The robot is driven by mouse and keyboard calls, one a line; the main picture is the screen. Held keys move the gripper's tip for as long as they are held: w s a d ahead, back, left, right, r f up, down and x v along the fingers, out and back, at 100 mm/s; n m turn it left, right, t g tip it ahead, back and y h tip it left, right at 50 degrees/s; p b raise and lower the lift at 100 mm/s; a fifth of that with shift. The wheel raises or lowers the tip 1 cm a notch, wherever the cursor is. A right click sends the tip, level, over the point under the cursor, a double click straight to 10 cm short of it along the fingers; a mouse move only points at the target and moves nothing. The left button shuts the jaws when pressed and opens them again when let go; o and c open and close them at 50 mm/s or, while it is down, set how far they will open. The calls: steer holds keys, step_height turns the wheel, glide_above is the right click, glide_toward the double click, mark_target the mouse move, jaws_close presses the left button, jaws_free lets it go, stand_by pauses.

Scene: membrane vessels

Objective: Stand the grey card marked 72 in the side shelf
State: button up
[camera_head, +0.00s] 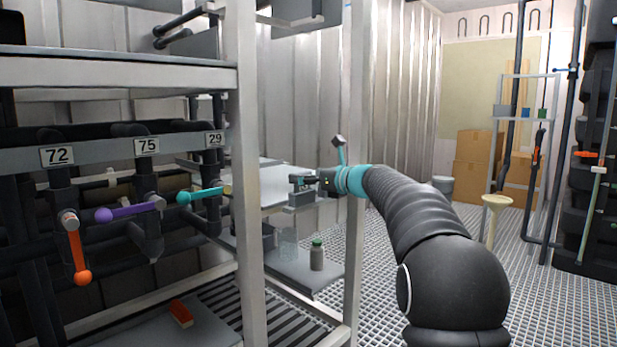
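My gripper (302,183) is at the end of my dark arm with teal bands, reaching left between the frame posts. It is small here, and I cannot tell whether its fingers are open or shut. A small grey block-like thing (301,199) shows just below the fingers; I cannot tell whether it is held or stands on the white shelf (262,188) behind. I see no card that I can read as 72. A plate marked 72 (57,156) is on the rail at left, above an orange-handled valve (76,255).
Plates 75 (147,146) and 29 (215,139) mark purple and teal valve handles. A lower shelf (302,275) bears a capped bottle (317,256) and a clear vessel (288,243). Metal posts (244,160) flank the opening. A red block (181,314) lies low at left.

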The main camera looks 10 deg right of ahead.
steer(key=shift+d, duration=0.1)
steer(key=f+v, duration=0.1)
steer(key=v, duration=1.1)
steer(key=shift+r, duration=0.45)
